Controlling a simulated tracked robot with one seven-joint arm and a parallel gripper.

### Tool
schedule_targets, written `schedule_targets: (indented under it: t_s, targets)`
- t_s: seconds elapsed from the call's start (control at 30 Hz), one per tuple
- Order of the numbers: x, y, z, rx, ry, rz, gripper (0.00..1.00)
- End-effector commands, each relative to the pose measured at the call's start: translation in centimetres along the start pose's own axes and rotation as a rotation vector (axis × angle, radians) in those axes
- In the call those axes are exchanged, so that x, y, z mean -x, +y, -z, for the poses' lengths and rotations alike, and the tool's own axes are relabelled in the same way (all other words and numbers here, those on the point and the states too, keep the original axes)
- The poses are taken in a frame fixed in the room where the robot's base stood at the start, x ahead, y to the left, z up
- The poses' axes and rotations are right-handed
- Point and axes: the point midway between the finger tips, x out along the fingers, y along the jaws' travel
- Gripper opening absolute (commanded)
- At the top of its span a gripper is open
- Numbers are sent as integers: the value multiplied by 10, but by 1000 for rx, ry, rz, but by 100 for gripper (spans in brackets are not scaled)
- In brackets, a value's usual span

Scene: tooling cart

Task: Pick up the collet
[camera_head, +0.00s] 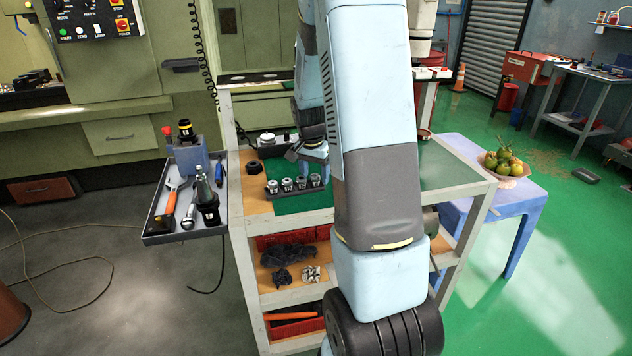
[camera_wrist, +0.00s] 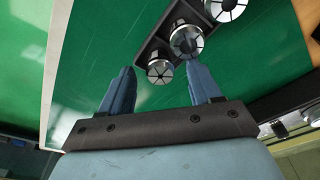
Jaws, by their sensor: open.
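Several silver collets with slotted faces stand in a row in a dark rack (camera_head: 290,189) on the green top of the cart. In the wrist view, the end collet (camera_wrist: 160,72) is nearest, with a second collet (camera_wrist: 187,42) and a third collet (camera_wrist: 227,8) beyond it in the rack (camera_wrist: 150,48). My gripper (camera_head: 314,158) is over the cart beside the rack. In the wrist view my gripper (camera_wrist: 160,68) has its fingers apart and empty, with the end collet appearing between the fingertips. Whether it is level with them I cannot tell. My arm hides part of the cart.
A side tray (camera_head: 188,237) with tools and holders hangs at the cart's left. A dark ring (camera_head: 254,167) lies left of the rack. A blue table (camera_head: 535,192) with a fruit bowl (camera_head: 508,170) stands at right.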

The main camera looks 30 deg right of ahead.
Motion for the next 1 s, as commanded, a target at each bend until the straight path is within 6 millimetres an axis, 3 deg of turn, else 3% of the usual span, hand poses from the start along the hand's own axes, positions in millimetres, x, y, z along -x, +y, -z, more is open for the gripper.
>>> schedule_targets:
  t_s: [0.2,0.83,1.0]
  targets:
    - [0,0,0,0,0,0,62]
    - [0,0,0,0,0,0,2]
    - [0,0,0,0,0,0,0]
